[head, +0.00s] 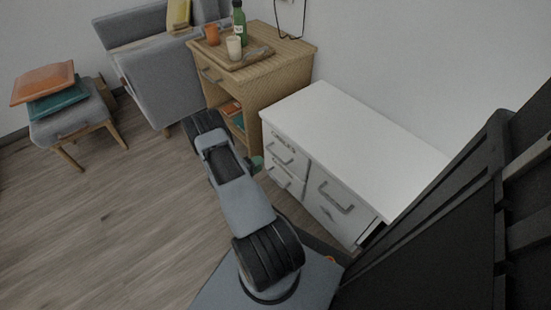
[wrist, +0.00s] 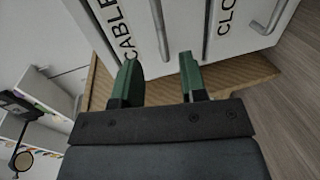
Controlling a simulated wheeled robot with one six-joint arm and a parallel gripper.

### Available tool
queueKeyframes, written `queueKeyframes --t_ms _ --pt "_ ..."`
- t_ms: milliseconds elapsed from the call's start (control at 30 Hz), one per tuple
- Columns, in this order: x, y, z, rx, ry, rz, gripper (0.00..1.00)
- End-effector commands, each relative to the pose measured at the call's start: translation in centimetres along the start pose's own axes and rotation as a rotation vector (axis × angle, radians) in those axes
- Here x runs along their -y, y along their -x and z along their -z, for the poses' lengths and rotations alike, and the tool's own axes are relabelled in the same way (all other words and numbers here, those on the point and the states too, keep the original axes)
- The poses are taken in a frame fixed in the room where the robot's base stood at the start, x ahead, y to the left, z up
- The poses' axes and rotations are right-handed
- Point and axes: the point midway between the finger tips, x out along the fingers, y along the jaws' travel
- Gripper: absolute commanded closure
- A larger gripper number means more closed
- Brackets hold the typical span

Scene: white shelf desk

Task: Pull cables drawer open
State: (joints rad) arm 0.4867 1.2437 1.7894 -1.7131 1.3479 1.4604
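The white front of the cables drawer (wrist: 103,22) is in the wrist view, with part of its black "CABLE" label showing. Its grey bar handle (wrist: 160,28) lies right of the label, ahead of the gap between my fingertips. My gripper (wrist: 158,78) is open and empty, its two green fingers apart and short of the handle. The drawer looks shut. My arm hides most of my gripper in that view.
A second drawer front labelled "CLO" (wrist: 232,32) sits beside the cables drawer, with its own handle (wrist: 272,18). A wooden cabinet (head: 275,72) with a tray and bottle stands left of the white unit. Open wooden floor (head: 110,205) lies to the left.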

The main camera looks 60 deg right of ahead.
Motion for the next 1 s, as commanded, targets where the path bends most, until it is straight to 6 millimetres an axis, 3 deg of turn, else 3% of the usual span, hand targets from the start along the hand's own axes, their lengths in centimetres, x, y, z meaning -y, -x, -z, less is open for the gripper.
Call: queueKeyframes --t_ms 200,500,1000 --pt "0.2 -4.5 -0.1 0.005 -0.002 -0.001 0.61" --pt "0.1 -8.6 -0.1 0.003 -0.001 0.000 0.61" --pt "0.0 -9.9 0.0 0.001 0.001 0.000 0.61"
